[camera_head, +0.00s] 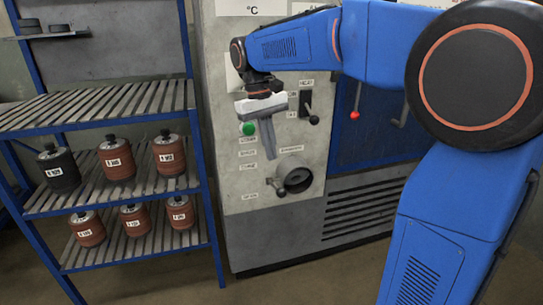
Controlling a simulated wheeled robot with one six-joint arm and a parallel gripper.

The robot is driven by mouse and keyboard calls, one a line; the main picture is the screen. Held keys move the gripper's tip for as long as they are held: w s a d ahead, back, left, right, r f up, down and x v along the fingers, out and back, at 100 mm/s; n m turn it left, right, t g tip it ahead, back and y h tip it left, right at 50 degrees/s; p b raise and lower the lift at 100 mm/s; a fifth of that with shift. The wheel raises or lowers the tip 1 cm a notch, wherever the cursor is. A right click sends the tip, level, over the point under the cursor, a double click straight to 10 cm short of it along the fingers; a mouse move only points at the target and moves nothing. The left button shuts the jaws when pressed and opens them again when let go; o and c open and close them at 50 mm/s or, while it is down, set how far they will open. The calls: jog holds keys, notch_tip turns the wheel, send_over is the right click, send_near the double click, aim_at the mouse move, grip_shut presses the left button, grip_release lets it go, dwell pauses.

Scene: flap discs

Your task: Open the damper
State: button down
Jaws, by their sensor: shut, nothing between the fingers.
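A grey cabinet (240,195) with controls on its front stands at the centre. Low on its panel is a round dark dial (297,178) with a short handle pointing to the lower left, next to several small labels too blurred to read. It appears to be the damper control. My gripper (270,156) points downward in front of the panel, just above and left of the dial. Its fingers are together with nothing between them. It appears apart from the dial, though the depth gap is hard to judge. The gripper covers part of the panel behind it.
A green button (248,129) sits left of my fingers. A black lever (310,109) is to the right, with a red-tipped lever (355,103) farther right. A blue-framed rack (95,105) with several labelled reddish and dark canisters stands at left. My arm covers the right side.

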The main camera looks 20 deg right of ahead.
send_over(275, 187)
jog(key=s, duration=0.2)
jog(key=w+a+x, duration=0.1)
jog(key=x, duration=0.7)
jog(key=shift+a+f, duration=0.2)
jog(key=shift+a, duration=0.1)
